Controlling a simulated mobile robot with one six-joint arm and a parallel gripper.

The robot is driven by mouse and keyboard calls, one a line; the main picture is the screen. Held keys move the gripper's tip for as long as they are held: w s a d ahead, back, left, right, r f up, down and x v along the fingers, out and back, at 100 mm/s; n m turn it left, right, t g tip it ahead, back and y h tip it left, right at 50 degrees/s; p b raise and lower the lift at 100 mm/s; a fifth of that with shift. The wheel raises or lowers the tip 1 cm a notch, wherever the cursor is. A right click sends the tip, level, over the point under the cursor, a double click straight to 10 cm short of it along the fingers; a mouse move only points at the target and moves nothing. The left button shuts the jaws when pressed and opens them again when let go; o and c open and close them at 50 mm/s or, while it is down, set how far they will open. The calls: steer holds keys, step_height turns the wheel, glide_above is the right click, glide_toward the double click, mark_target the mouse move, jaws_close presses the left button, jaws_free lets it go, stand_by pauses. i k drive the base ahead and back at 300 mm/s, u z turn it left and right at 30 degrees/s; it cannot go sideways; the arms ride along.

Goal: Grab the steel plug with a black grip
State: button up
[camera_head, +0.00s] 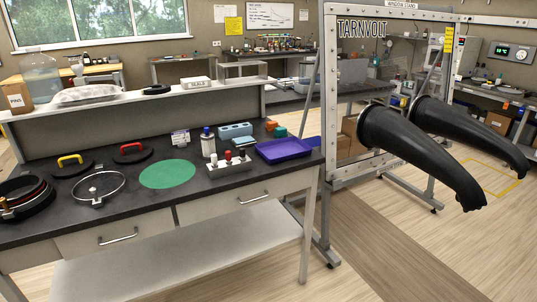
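On the dark bench top at the left, two black round plugs carry coloured grips: one a yellow grip (70,160), the other a red grip (131,148). In front of them lies a round piece with a bright steel rim (124,187) and a small upright fitting at its centre. My gripper is not in view.
Black rings (22,200) are stacked at the bench's left end. A frame with two black gloves (425,150) stands right of the bench.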

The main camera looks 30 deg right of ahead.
mark_target(243, 150)
steer(key=z, duration=0.65)
steer(key=k, duration=0.95)
steer(key=u, duration=0.05)
steer(key=i, duration=0.95)
